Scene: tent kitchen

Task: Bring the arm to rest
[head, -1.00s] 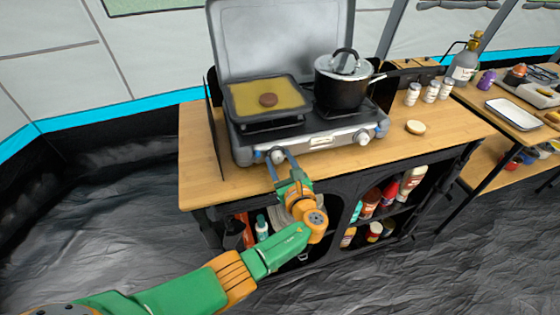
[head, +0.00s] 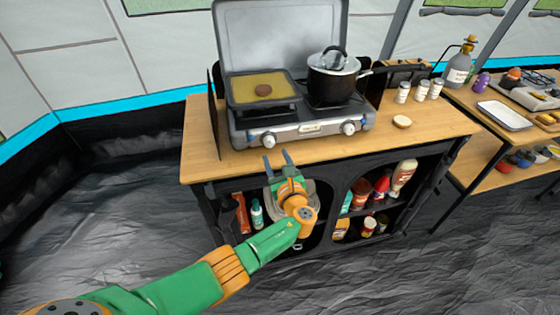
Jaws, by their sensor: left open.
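My left gripper (head: 277,160) is open and empty, its two fingers pointing up toward the front edge of the wooden counter. It is apart from the left stove knob (head: 268,140). My left arm, green and orange, comes in from the lower left and reaches in front of the cabinet. The camping stove (head: 300,130) stands on the counter with its lid raised. A brown patty (head: 263,90) lies on the square griddle (head: 236,103) on the left burner. My right gripper is not in view.
A lidded black pot (head: 332,88) sits on the right burner. A bun half (head: 402,122) and several shakers (head: 421,91) are on the wooden counter (head: 205,150). Bottles (head: 381,190) fill the open shelves below. A side table with a white tray (head: 505,115) stands at right. The floor at left is clear.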

